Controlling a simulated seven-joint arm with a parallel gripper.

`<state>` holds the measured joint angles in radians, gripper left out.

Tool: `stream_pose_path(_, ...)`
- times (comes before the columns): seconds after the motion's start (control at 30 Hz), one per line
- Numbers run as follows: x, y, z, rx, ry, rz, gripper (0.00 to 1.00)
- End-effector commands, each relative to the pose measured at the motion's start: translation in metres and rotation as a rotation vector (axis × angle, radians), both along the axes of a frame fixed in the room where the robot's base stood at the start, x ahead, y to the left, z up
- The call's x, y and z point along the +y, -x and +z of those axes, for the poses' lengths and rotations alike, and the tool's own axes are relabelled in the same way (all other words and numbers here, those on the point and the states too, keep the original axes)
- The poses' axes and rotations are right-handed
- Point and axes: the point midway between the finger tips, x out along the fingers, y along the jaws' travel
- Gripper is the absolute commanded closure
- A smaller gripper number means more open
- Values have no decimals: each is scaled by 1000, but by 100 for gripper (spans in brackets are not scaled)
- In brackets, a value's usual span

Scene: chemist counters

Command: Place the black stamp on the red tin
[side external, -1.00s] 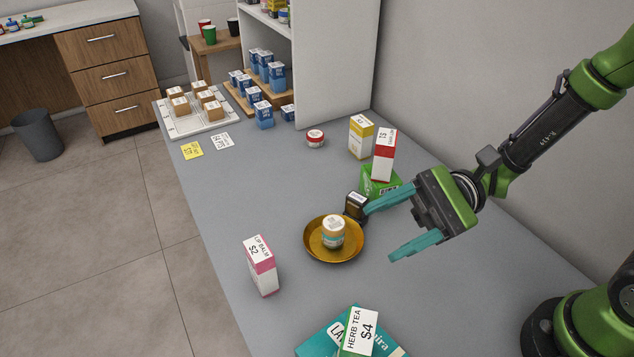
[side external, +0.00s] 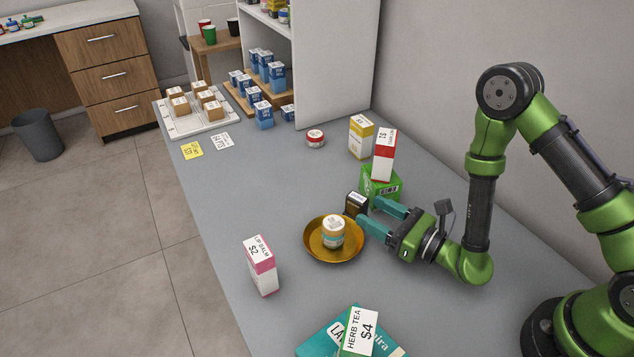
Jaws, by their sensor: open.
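The black stamp (side external: 356,203) is a small dark block with a pale label on top. It stands on the grey counter behind the brass dish and in front of the green box. My gripper (side external: 366,209) is low over the counter, open, with its teal fingers pointing left toward the stamp. One fingertip is close to the stamp's near side, the other to its right; I cannot tell if they touch it. The red tin (side external: 315,138) is a small round tin with a white-labelled lid, farther back on the counter, with its top bare.
The brass dish (side external: 318,252) with a labelled jar (side external: 333,232) is just in front of the stamp. A green box (side external: 388,190), a red-white box (side external: 384,155) and a yellow-white box (side external: 361,137) stand behind. A lip balm box (side external: 261,266) is front left.

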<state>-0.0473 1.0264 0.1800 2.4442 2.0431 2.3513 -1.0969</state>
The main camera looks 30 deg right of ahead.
Motion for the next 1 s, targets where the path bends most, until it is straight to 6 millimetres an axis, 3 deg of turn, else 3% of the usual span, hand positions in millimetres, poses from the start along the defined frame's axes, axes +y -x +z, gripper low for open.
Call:
stream_pose_path(0.3, 15, -42, 1, -3, 0, 0, 42)
stream_pose_path(0.63, 18, -49, 0, 0, -1, 1, 42)
stream_pose_path(1.0, 18, -48, 0, 0, -1, 1, 97)
